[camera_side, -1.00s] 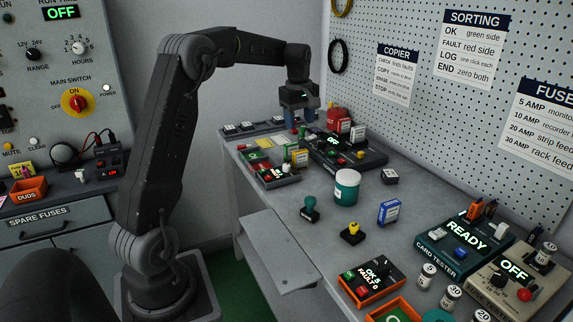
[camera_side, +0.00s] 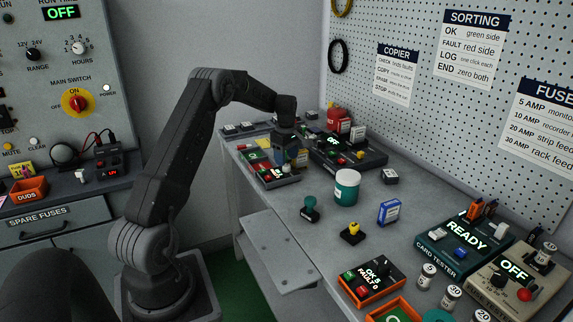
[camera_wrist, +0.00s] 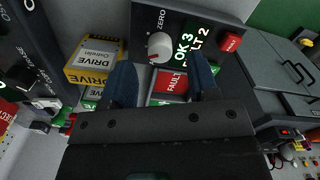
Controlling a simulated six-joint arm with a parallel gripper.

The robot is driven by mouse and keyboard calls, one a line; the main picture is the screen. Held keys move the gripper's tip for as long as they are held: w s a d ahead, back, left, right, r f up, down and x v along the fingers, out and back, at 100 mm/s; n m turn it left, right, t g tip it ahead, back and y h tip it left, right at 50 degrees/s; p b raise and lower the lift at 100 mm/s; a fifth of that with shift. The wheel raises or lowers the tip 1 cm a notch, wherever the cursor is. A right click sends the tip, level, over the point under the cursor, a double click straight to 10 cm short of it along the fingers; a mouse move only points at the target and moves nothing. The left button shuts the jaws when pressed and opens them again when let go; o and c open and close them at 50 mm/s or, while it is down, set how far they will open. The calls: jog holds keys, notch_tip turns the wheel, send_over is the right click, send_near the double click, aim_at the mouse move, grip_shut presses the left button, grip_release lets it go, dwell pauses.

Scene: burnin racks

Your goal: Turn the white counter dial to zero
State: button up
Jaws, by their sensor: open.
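The white counter dial (camera_wrist: 160,45) is a round white knob by the word ZERO on a dark counter box (camera_wrist: 205,18), seen in the wrist view. The lit display (camera_wrist: 190,42) beside it shows OK 3 and FAULT 2, partly cropped. My gripper (camera_wrist: 163,82) is open, its two blue fingers apart and nothing between them; the dial appears just beyond the fingertips, not gripped. In the side view my gripper (camera_side: 283,160) is low over the counter box (camera_side: 270,174) at the bench's left edge and hides part of it, dial included.
A yellow DRIVE box (camera_wrist: 90,75) stands close to the left finger. A red FAULT plate (camera_wrist: 170,82) lies between the fingers in the picture. A dark copier unit (camera_side: 350,155) sits behind. An orange-trimmed counter (camera_side: 372,280) and a teal-labelled jar (camera_side: 346,187) stand farther right.

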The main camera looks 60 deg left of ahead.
aim_at(286, 168)
jog(key=shift+f, duration=1.55)
jog(key=c, duration=0.9)
